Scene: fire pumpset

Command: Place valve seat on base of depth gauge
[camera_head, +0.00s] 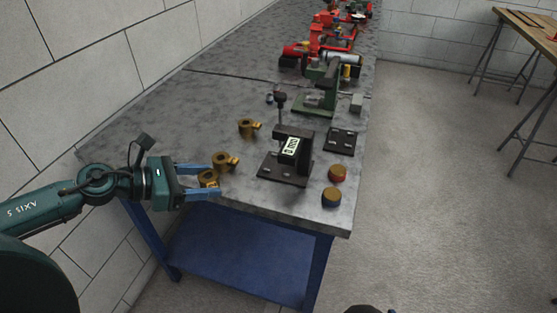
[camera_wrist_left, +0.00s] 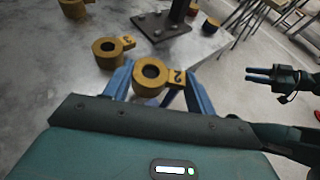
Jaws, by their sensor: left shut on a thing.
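My left gripper (camera_head: 212,180) is shut on a brass valve seat (camera_head: 208,178), a ring with a side tab. In the left wrist view this valve seat (camera_wrist_left: 150,75) sits between the blue fingers, its tab marked 2. The depth gauge (camera_head: 290,150) stands to the right of the gripper, with a digital display and a flat black base (camera_head: 270,173). The base's near part is bare. In the left wrist view the gauge base (camera_wrist_left: 160,27) shows beyond the held seat. My right gripper (camera_wrist_left: 258,74) shows at the right of that view, its fingers apart and empty.
Two more brass valve seats (camera_head: 225,161) (camera_head: 248,127) sit on the grey table (camera_head: 180,115). A red-topped cap (camera_head: 337,173) and a blue-sided cap (camera_head: 331,197) stand near the right edge. A black plate (camera_head: 341,141) and green press (camera_head: 316,98) lie farther back.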

